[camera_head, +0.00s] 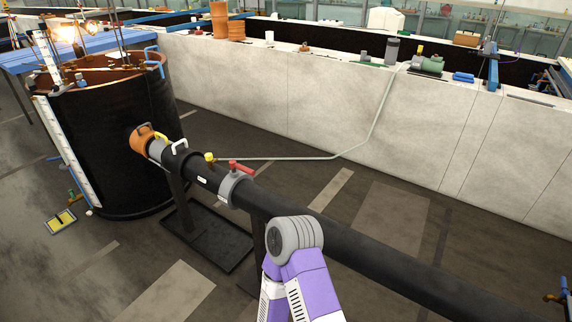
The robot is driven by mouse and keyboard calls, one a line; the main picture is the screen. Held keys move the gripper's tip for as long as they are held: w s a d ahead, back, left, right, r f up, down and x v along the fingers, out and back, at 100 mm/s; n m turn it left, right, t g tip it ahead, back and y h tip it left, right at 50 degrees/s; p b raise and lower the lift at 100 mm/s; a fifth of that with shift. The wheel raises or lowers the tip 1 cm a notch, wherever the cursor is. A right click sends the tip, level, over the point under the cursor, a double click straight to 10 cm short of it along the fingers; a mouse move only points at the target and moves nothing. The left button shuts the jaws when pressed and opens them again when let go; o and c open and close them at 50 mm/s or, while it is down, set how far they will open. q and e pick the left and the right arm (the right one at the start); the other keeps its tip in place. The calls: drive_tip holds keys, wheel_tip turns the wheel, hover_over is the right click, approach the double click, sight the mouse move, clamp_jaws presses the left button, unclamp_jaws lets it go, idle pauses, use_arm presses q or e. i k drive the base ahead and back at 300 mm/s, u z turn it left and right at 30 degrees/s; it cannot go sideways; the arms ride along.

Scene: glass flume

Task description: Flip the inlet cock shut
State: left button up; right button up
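A thick black pipe (370,247) runs from the dark round tank (112,145) down to the lower right. A grey collar (231,190) around the pipe carries a small red lever handle (241,168), which points to the right. Nearer the tank are a yellow knob (210,158), a white curved handle (180,145) and an orange fitting (142,137) with a yellow lever (162,138). I cannot tell for sure which of these is the inlet cock. A purple and white arm of mine reaches up in front of the pipe. Neither gripper shows.
A thin grey hose (280,158) runs from beside the yellow knob to the long white flume wall (340,95). A black base plate (215,240) lies under the pipe stand. A yellow tray (61,220) lies on the floor at left. Open floor lies between pipe and wall.

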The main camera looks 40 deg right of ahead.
sight(234, 166)
drive_tip(key=z, duration=1.5)
drive_tip(key=i, duration=0.1)
drive_tip(key=u, duration=0.55)
drive_tip(key=k, duration=0.6)
drive_tip(key=u, duration=0.55)
drive_tip(key=i, duration=1.35)
drive_tip(key=z, duration=0.75)
drive_tip(key=i, duration=0.6)
drive_tip(key=z, duration=0.6)
